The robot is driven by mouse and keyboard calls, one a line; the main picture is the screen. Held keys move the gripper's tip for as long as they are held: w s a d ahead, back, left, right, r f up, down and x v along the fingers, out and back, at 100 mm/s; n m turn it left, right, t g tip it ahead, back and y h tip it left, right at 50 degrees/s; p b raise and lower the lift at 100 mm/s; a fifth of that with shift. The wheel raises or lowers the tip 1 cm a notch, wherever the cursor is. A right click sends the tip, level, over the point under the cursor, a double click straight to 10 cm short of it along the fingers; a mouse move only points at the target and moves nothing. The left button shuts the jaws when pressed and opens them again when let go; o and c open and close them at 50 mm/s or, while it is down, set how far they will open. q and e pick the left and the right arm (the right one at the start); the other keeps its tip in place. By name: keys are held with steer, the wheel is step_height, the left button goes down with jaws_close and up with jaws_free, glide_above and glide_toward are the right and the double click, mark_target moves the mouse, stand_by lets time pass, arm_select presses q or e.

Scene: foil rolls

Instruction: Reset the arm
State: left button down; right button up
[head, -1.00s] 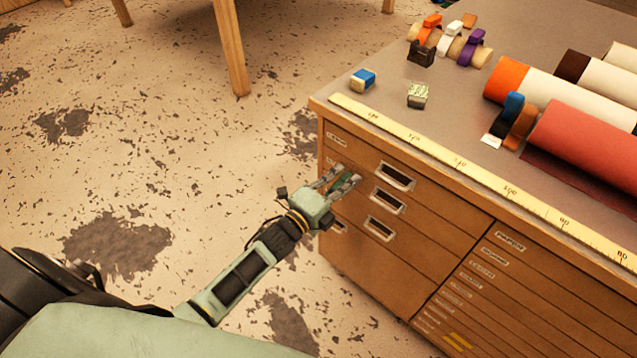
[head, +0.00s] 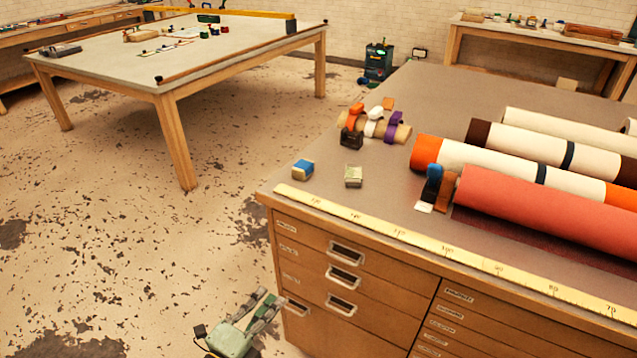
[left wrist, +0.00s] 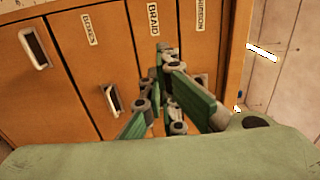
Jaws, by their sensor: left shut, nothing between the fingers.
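My left gripper (head: 262,312) is low at the bottom of the head view, in front of the left end of the wooden drawer cabinet (head: 375,285). It is shut and empty. In the left wrist view my left gripper (left wrist: 168,75) shows its fingers together, before closed drawers with labels such as "BRAID" and "BOXES". I cannot tell whether the fingertips touch the drawer front. My right gripper is not in view.
Another table (head: 200,60) stands behind. The floor at left is clear.

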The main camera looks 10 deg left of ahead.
arm_select(q)
steer(key=s+a+f+n+g+y, duration=0.2)
steer(key=s+f+n+g, duration=0.35)
steer(key=f, duration=0.85)
steer(key=s+a+f+n+g+y, duration=0.1)
steer(key=s+f+n+g+y, duration=0.15)
steer(key=s+f+n, duration=0.9)
steer(key=s+f+n+g, duration=0.1)
steer(key=s+f+g, duration=0.3)
steer(key=s+f, duration=0.4)
steer(key=s+d+f+n+g+y, duration=0.1)
steer(key=s+f+g, duration=0.3)
steer(key=s+f, duration=0.5)
steer(key=s, duration=0.7)
steer(key=shift+s, duration=0.35)
